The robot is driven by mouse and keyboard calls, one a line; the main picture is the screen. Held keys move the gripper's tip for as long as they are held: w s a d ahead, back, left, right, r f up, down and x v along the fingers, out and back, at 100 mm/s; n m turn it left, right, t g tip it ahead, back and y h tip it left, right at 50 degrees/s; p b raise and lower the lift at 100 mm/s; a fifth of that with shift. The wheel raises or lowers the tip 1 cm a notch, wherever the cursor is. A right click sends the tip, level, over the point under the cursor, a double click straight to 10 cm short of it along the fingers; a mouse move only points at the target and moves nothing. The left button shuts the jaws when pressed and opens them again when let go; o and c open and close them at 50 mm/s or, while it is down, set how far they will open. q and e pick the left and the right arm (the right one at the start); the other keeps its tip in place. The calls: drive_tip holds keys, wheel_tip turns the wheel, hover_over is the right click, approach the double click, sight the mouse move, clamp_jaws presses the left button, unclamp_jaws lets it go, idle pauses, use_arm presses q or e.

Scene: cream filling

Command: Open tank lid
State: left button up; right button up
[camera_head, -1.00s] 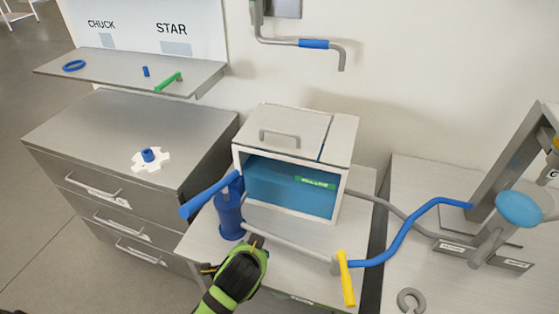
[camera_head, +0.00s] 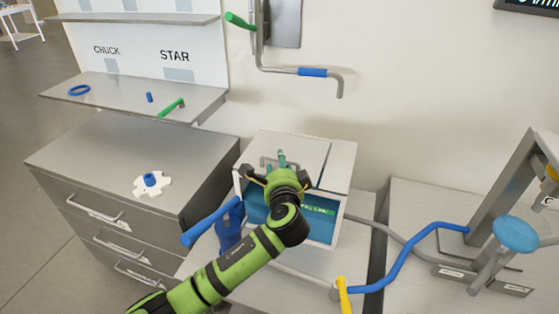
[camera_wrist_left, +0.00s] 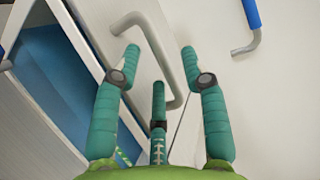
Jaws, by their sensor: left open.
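The tank (camera_head: 350,165) is a white box with a blue front on the middle table. Its lid (camera_head: 309,147) is a flat white panel on top, lying closed, with a grey bar handle (camera_head: 266,160) partly hidden behind my gripper. My left gripper (camera_head: 274,168) is above the front part of the lid, at the handle. In the left wrist view its teal fingers (camera_wrist_left: 160,70) are spread apart, with the curved handle (camera_wrist_left: 155,50) showing between and beyond them. I cannot tell whether a finger touches the handle. My right gripper is not in view.
A blue pump with a blue lever (camera_head: 212,222) stands left of the tank. A yellow lever (camera_head: 344,294) is at the front right, and a blue-gripped pipe (camera_head: 410,255) runs right. A crank with a blue sleeve (camera_head: 312,72) hangs on the wall behind the tank.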

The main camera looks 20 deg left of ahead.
use_arm(q)
drive_tip(key=shift+w+a+f, duration=0.15)
drive_tip(key=shift+w+a, duration=0.1)
drive_tip(key=shift+w, duration=0.4)
clamp_jaws()
